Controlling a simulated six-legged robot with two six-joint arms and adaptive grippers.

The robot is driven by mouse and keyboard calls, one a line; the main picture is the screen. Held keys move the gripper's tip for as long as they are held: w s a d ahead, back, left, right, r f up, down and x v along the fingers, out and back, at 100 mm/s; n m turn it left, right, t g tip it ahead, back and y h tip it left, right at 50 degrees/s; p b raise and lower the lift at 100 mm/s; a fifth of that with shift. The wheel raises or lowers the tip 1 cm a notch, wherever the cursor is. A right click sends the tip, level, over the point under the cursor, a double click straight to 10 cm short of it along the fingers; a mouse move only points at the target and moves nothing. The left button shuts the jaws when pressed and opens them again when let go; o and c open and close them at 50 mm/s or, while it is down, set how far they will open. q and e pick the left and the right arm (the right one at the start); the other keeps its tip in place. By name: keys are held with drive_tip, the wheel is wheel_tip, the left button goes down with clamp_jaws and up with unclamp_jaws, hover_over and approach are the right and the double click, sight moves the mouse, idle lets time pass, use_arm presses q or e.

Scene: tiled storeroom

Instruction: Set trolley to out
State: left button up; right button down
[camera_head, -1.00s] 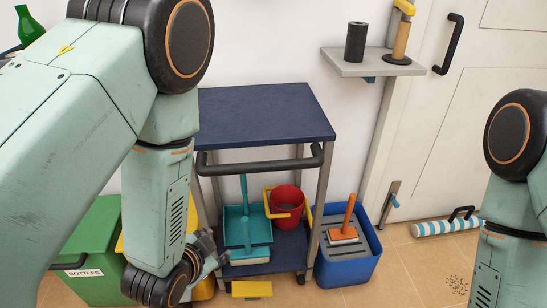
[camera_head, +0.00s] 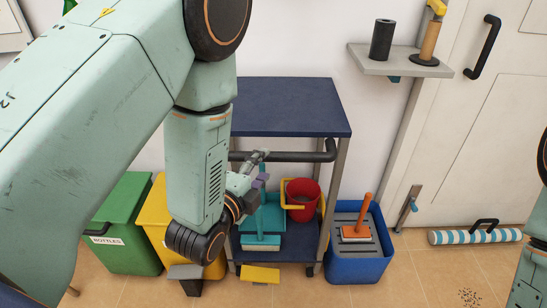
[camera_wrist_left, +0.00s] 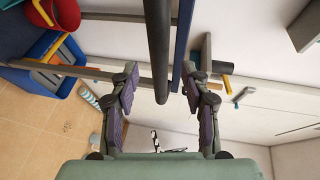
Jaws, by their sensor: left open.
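The trolley has a dark blue top (camera_head: 290,106), grey legs and a black handle bar (camera_head: 300,156) across its front. It stands against the white wall. My left gripper (camera_head: 262,165) is just in front of the left part of the handle, partly behind my forearm. In the left wrist view the gripper (camera_wrist_left: 162,82) is open, and the handle bar (camera_wrist_left: 158,40) runs between its two fingers with a gap on each side. I cannot tell how deep the bar sits between them. Only part of my right arm shows at the right edge; its gripper is out of view.
The trolley's lower shelf holds a teal dustpan (camera_head: 268,216) and a red bucket (camera_head: 301,198). A blue bin (camera_head: 357,268) stands close on its right; yellow (camera_head: 158,205) and green (camera_head: 125,210) bins on its left. A yellow wedge (camera_head: 260,274) lies on the floor in front.

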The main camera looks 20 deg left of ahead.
sight(267, 159)
use_arm(q)
drive_tip(key=b+x, duration=0.1)
drive_tip(key=x, duration=0.4)
drive_tip(key=shift+a, duration=0.1)
drive_tip(key=shift+w+f, duration=0.1)
drive_tip(key=shift+w, duration=0.35)
clamp_jaws()
idle(0.3)
